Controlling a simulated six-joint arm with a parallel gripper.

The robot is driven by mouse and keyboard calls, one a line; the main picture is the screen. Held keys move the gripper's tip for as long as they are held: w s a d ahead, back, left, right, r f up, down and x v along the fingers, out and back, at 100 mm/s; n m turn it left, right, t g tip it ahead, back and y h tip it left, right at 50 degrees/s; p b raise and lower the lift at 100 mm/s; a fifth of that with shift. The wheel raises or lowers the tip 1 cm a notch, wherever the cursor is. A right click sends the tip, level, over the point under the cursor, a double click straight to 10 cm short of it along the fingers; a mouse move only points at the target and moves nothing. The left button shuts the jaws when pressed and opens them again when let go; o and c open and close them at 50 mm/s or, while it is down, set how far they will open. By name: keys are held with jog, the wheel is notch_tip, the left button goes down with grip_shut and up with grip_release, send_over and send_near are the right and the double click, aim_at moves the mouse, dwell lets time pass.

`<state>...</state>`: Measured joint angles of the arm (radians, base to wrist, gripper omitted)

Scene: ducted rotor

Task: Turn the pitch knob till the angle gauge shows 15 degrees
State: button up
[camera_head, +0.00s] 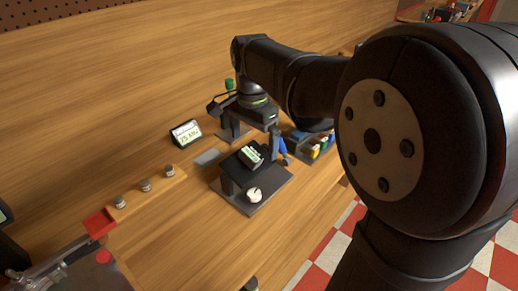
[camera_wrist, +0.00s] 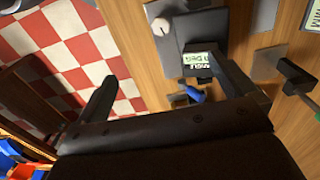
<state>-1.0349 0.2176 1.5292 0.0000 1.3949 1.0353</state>
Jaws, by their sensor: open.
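A white round knob (camera_head: 254,194) sits on a dark base plate (camera_head: 281,190) in front of a black stand. It also shows at the top of the wrist view (camera_wrist: 161,26). The angle gauge (camera_head: 250,156) is a small box with a pale screen on the stand. In the wrist view the gauge (camera_wrist: 197,60) shows the word ANGLE, but its digits are too small to read surely. My gripper (camera_wrist: 168,88) is open, its dark fingers wide apart, with nothing between them in contact. It is apart from the knob, which lies beyond the fingertips.
A display (camera_head: 186,132) stands on the wooden table left of the gauge. Several small metal cylinders sit on a wooden strip (camera_head: 146,196). A bin with coloured items (camera_head: 315,147) is right of the stand. Bare tabletop lies in front.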

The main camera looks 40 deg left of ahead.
aim_at(255, 194)
dwell(0.6)
jog(key=shift+n, duration=0.3)
jog(key=c, duration=0.7)
jog(key=shift+f+n, duration=0.1)
jog(key=shift+n, duration=0.4)
jog(key=shift+c, duration=1)
notch_tip(255, 194, down, 19)
jog(key=n, duration=1.4)
jog(key=shift+d, duration=0.15)
jog(key=shift+c, duration=0.2)
